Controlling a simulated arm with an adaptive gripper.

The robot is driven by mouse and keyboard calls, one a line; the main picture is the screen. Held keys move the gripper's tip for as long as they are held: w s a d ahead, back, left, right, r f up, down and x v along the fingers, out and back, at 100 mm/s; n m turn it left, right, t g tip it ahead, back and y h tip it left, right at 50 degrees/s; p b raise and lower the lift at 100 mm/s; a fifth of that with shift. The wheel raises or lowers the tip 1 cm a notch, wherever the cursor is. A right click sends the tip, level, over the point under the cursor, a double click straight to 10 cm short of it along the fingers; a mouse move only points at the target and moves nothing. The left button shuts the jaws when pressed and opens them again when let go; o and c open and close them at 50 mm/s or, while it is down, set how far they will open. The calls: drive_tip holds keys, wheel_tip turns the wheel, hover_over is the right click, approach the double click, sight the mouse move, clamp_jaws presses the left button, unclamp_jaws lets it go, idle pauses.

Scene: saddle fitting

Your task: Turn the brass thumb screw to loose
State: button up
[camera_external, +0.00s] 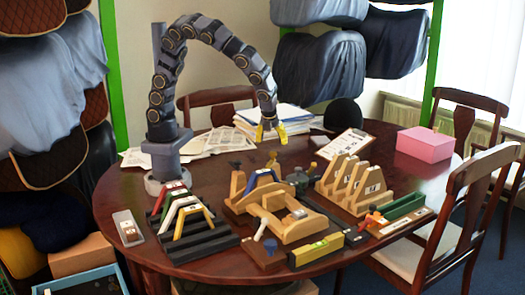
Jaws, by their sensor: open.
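My gripper (271,133) hangs from the arched arm above the back middle of the table, with yellow fingertips. It is open and empty, apart from everything on the table. Below it stands a wooden fixture (287,226) with a blue saddle-shaped piece (262,178) at its back. A dark grey-green device (299,180) stands beside the fixture's back right. A small brass-coloured spot on top of it (313,166) may be the thumb screw, but it is too small to be sure. How far it is turned cannot be seen.
A pink box (424,144) and papers (190,147) lie farther back. Chairs surround the table.

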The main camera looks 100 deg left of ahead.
sight(273, 153)
drive_tip(key=x, duration=0.5)
drive_tip(key=shift+f, duration=0.15)
clamp_jaws()
